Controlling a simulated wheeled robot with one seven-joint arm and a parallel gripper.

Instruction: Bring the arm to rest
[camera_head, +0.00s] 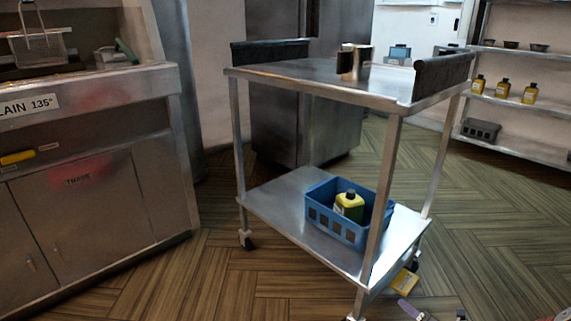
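A steel trolley (310,75) with black handles stands in the middle of the view. A metal cup-like container (362,62) with a dark part at its left stands on its top shelf. On its lower shelf (275,200) is a blue basket (328,222) holding a yellow-green bottle with a dark cap (349,206).
A steel fryer unit (90,200) with a wire basket (38,48) fills the left. A yellow item (404,281) and a purple-grey item (411,309) lie on the floor by the trolley's front right. Wall shelves (520,101) hold yellow bottles at right. Floor (480,210) between is clear.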

